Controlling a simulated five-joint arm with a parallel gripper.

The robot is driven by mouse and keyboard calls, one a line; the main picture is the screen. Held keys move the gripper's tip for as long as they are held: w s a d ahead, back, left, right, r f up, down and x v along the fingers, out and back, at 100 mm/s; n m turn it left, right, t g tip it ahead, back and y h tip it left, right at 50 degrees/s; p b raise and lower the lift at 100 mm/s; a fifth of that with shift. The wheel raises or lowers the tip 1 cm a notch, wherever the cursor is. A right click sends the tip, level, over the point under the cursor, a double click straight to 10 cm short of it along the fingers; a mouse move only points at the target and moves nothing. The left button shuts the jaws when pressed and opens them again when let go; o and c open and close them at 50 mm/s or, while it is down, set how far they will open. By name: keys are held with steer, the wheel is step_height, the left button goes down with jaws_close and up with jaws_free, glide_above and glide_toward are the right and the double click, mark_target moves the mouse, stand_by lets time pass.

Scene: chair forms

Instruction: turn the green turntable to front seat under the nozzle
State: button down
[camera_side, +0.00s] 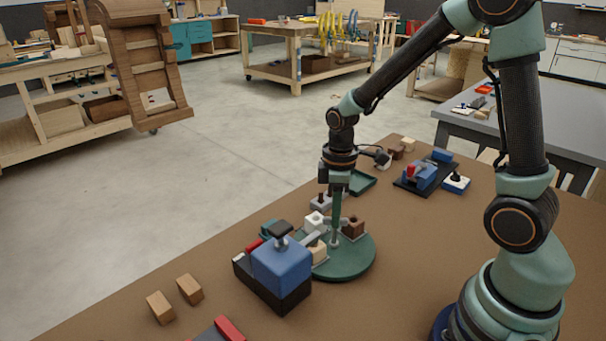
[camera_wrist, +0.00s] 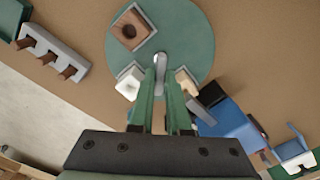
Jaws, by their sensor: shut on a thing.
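The green turntable (camera_side: 352,264) lies flat on the brown table and also shows in the wrist view (camera_wrist: 195,40). It carries a brown block with a hole (camera_wrist: 130,31), a white block (camera_wrist: 129,83) and a beige block (camera_wrist: 187,82), each in a grey angled seat. My gripper (camera_wrist: 161,78) points down over the turntable, its green fingers shut on a grey handle (camera_wrist: 160,60); the fingers hide part of it. A blue machine (camera_side: 281,266) with a black top stands against the turntable's left side in the side view. I cannot make out its nozzle clearly.
Two wooden blocks (camera_side: 174,299) lie at the table's front left. A grey holder with brown pegs (camera_wrist: 52,52) and a green tray (camera_side: 362,182) are beyond the turntable. Another blue device (camera_side: 425,175) stands farther back. Table right of the turntable is clear up to my base.

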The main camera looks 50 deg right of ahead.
steer(key=shift+r+n, duration=0.1)
steer(key=shift+n, duration=0.5)
stand_by(0.3)
steer(key=c, duration=0.9)
jaws_free()
step_height(320, 180, up, 12)
steer(key=shift+s+a+r+m+t, duration=0.6)
steer(key=shift+s+m+t, duration=0.45)
steer(key=shift+m, duration=0.45)
steer(key=shift+s+a+r+m+t, duration=0.4)
steer(key=shift+s+r+m+t, duration=0.4)
steer(key=shift+s+m, duration=0.5)
steer(key=shift+s+a+r+m+t, duration=0.6)
steer(key=shift+s+m+t, duration=0.35)
steer(key=shift+m, duration=0.75)
